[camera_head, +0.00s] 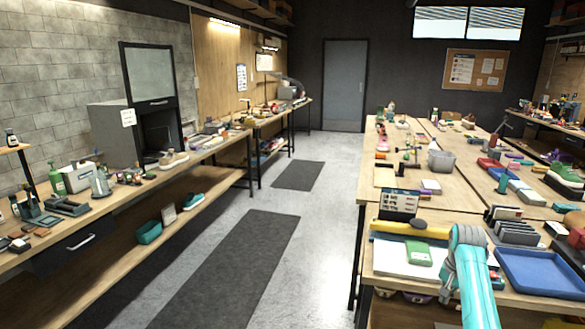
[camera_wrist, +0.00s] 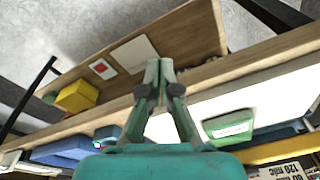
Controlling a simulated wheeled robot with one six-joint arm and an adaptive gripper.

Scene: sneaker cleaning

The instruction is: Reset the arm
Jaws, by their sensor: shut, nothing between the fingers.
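My gripper (camera_wrist: 160,68) points away from the camera in the wrist view, its two fingers together and nothing visible between them. It appears over the front edge of the workbench (camera_wrist: 222,72), with the lower shelf and floor beyond. Part of my teal arm (camera_head: 470,268) shows in the head view above the front of the right-hand bench; the fingertips cannot be made out there.
Near my arm on the bench are a blue tray (camera_head: 540,272), a green packet (camera_head: 419,252) on a white sheet, a yellow-handled tool (camera_head: 400,229) and a dark rack (camera_head: 516,231). A yellow box (camera_wrist: 76,97) sits below bench level. The aisle floor (camera_head: 320,215) is clear.

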